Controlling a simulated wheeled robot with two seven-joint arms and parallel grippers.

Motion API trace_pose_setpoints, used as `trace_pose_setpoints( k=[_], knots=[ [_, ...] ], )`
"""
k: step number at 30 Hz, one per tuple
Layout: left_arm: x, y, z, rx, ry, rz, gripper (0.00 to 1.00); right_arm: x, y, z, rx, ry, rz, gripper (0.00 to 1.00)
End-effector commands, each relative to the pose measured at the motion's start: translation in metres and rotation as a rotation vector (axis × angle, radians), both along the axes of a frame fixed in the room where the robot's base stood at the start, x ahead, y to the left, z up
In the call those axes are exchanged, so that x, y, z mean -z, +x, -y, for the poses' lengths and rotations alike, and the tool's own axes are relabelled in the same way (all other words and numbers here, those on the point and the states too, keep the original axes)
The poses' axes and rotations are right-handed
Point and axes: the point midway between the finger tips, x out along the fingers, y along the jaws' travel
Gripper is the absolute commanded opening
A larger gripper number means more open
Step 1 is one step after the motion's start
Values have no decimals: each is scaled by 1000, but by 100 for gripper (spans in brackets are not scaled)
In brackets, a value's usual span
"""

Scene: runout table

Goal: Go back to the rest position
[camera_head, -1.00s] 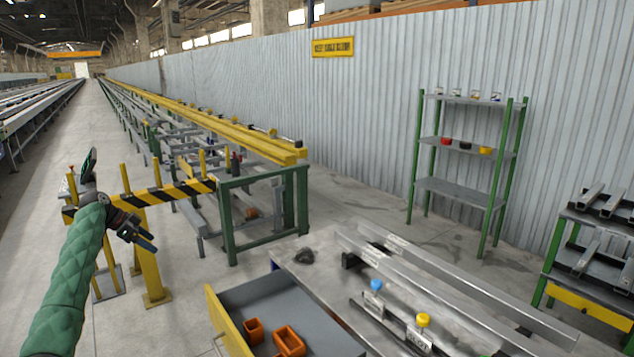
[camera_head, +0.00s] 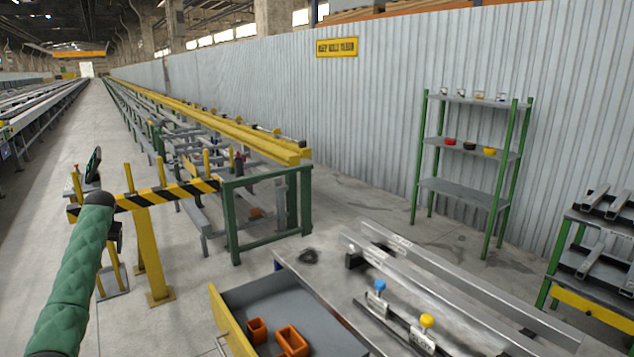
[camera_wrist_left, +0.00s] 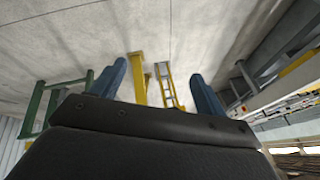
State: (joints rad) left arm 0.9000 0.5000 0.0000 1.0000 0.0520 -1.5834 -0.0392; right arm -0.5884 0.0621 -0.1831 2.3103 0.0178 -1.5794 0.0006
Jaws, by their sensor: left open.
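My left arm, in a green quilted sleeve, comes in from the left in the head view. Its left gripper (camera_head: 118,238) is mostly hidden behind the end of the sleeve; only a dark part shows. In the left wrist view the two blue fingers of the left gripper (camera_wrist_left: 155,85) stand wide apart with nothing between them. Beyond them are bare floor and yellow posts. My right gripper is in neither view.
A black-and-yellow striped barrier (camera_head: 165,196) on a yellow post stands just beyond the left arm. The runout table (camera_head: 470,290) holds metal profiles. Its open drawer (camera_head: 262,293) has orange bins (camera_head: 291,340). A green-post shelf (camera_head: 463,190) stands by the wall.

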Motion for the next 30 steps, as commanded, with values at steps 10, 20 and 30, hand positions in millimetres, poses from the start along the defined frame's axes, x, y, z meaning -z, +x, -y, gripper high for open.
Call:
trace_pose_setpoints(
  k=[10,20,30],
  knots=[
    [47,-12,32,2,41,-15,74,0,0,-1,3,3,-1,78],
    [133,-46,105,98,54,-57,74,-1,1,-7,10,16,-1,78],
    [243,-125,212,231,40,-107,74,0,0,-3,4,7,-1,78]
  ],
)
